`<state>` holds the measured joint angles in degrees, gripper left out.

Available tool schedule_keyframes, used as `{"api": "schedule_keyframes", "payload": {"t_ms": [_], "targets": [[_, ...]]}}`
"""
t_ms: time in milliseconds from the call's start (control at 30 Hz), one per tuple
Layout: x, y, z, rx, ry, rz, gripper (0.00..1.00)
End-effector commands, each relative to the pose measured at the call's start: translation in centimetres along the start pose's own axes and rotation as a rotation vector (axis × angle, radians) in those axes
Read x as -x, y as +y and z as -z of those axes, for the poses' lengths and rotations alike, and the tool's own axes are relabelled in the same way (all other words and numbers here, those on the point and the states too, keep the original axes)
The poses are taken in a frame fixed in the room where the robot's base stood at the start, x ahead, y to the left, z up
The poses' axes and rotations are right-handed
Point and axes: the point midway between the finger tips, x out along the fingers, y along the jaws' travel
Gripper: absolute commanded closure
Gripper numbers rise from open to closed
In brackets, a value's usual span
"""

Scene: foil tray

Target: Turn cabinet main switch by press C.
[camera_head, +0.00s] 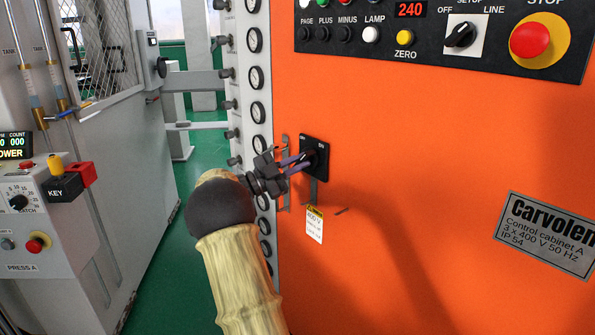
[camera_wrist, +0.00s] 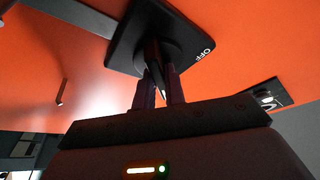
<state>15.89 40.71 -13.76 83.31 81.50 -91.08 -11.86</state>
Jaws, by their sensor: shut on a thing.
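The main switch is a black square plate with a dark rotary handle on the orange cabinet front (camera_head: 430,180). In the head view the switch plate (camera_head: 321,150) is at the centre; in the wrist view the plate (camera_wrist: 122,48) is at the top, with "OFF" lettered at its right edge. My gripper (camera_head: 302,161) reaches it from the lower left. In the wrist view my gripper (camera_wrist: 158,88) has both fingers close on either side of the switch handle (camera_wrist: 152,52), shut on it. The fingers hide part of the handle, and its exact angle is hard to tell.
A yellow-white 400 V tag (camera_head: 314,224) hangs below the switch. A column of gauges (camera_head: 257,110) runs along the cabinet's left edge. The control panel (camera_head: 440,35) with a red stop button (camera_head: 529,39) is above. Press A's console (camera_head: 30,225) stands left; green floor lies between.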

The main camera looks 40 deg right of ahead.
Motion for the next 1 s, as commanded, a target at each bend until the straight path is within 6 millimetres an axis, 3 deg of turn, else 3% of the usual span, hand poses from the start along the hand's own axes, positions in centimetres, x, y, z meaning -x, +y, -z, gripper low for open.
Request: {"api": "schedule_keyframes", "payload": {"t_ms": [633, 667, 767, 1000], "targets": [[0.04, 0.19, -0.28, -0.061, -0.005, -0.031, 1.0], [0.03, 0.19, -0.28, -0.061, -0.005, -0.031, 0.84], [0.03, 0.15, -0.23, -0.061, -0.004, -0.03, 0.66], [0.04, 0.02, -0.09, -0.063, -0.002, -0.028, 0.66]]}}
